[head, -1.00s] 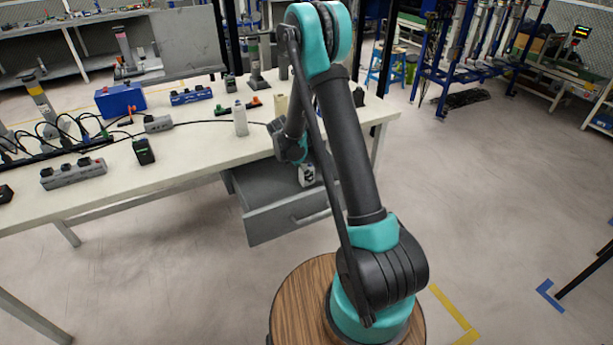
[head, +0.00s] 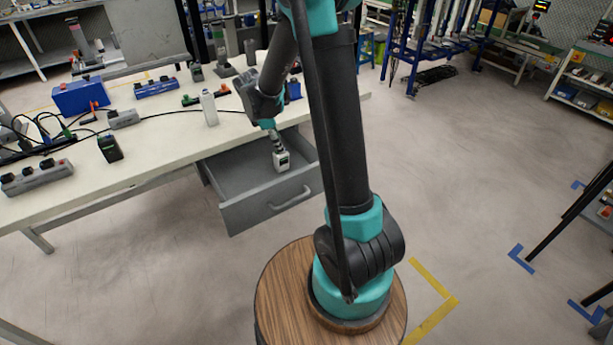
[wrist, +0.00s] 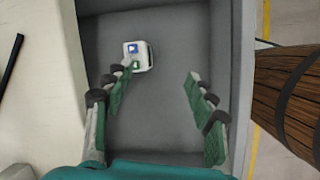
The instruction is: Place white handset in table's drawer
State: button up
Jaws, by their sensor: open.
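The white handset (head: 282,160) lies inside the pulled-out grey drawer (head: 250,213) under the table (head: 160,157). In the wrist view the handset (wrist: 146,60) is on the drawer floor toward the far end, with a blue mark and a green mark on its face. My gripper (wrist: 160,76) is open over the drawer, fingers spread and nothing between them. The left fingertip overlaps the handset's lower left edge; I cannot tell if they touch. In the head view my gripper (head: 273,137) is right above the handset, partly hidden by my arm.
On the table stand a white bottle (head: 209,107), a black handset (head: 110,148), a power strip (head: 37,177) and a blue box (head: 79,97). Cables run across the top. The drawer floor around the handset is bare. Open floor lies to the right.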

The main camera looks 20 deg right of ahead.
jog(key=s+d+r+m, duration=0.1)
jog(key=s+m, duration=0.1)
jog(key=s, duration=0.2)
jog(key=s+d+r+m+y, duration=0.1)
jog(key=s+d+m, duration=0.1)
jog(key=s+m, duration=0.1)
jog(key=s+d+r+m+t, duration=0.1)
jog(key=s+m, duration=0.2)
jog(key=s, duration=0.2)
jog(key=shift+d+r+y, duration=0.2)
jog(key=shift+d+y, duration=0.05)
jog(key=shift+y, duration=0.15)
jog(key=s+d+f+m+t+y, duration=0.1)
jog(key=s+f+m, duration=0.1)
jog(key=s+m, duration=0.8)
jog(key=s, duration=0.3)
jog(key=shift+d+t+y, duration=0.15)
jog(key=shift+t+y, duration=0.15)
